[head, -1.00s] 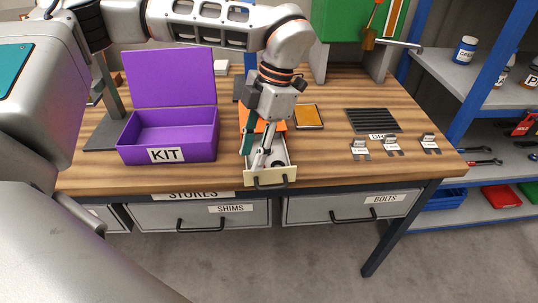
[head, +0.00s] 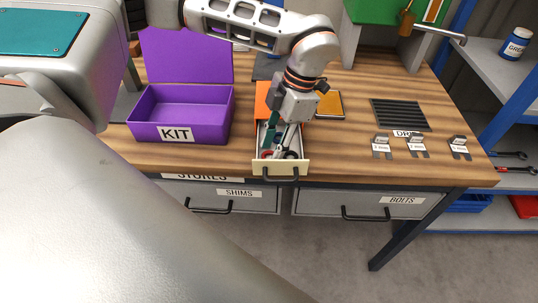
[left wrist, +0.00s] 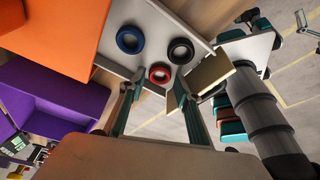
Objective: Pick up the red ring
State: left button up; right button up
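The red ring (left wrist: 160,73) lies flat on the light floor of a small open drawer (left wrist: 146,37), near its front panel. In the left wrist view a blue ring (left wrist: 130,39) and a black ring (left wrist: 181,50) lie beside it. In the head view the red ring (head: 267,154) shows at the drawer's front left, partly hidden. My left gripper (head: 279,142) points down over the drawer. In the left wrist view its fingers (left wrist: 157,102) are spread apart with nothing between them, and the red ring shows beyond the gap. My right gripper cannot be made out.
An open purple KIT box (head: 205,130) stands left of the drawer. An orange block (head: 262,100) sits behind the drawer and a yellow-orange pad (head: 328,104) to its right. A black ribbed mat (head: 400,115) and small labelled brackets (head: 417,147) are further right on the wooden table.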

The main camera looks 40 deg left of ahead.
pick_arm(q)
jog(key=shift+s+a+f, duration=0.1)
jog(key=shift+f, duration=0.35)
jog(key=c, duration=0.5)
jog(key=shift+r, duration=0.1)
